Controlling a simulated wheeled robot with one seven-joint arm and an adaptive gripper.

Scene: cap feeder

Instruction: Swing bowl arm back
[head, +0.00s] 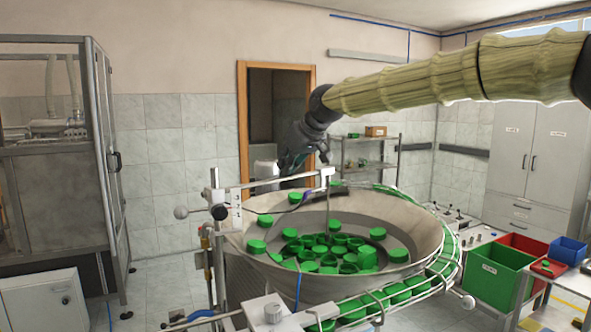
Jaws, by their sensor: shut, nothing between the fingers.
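The bowl feeder (415,235) is a wide metal bowl holding many green caps (345,245). The bowl arm (270,183) is a thin metal bar. It runs from a post (216,215) at the bowl's left out over the bowl, and a thin rod (328,212) hangs from its end. My gripper (287,168) is dark and small in the view, just above the bar or behind it. It is shut and holds nothing. I cannot tell whether it touches the bar.
A curved rail track with green caps (397,293) wraps the bowl's front and right. Green (497,275), red (522,246) and blue (567,250) bins stand at the right. A framed machine (58,190) stands at the left. The air above the bowl's front is clear.

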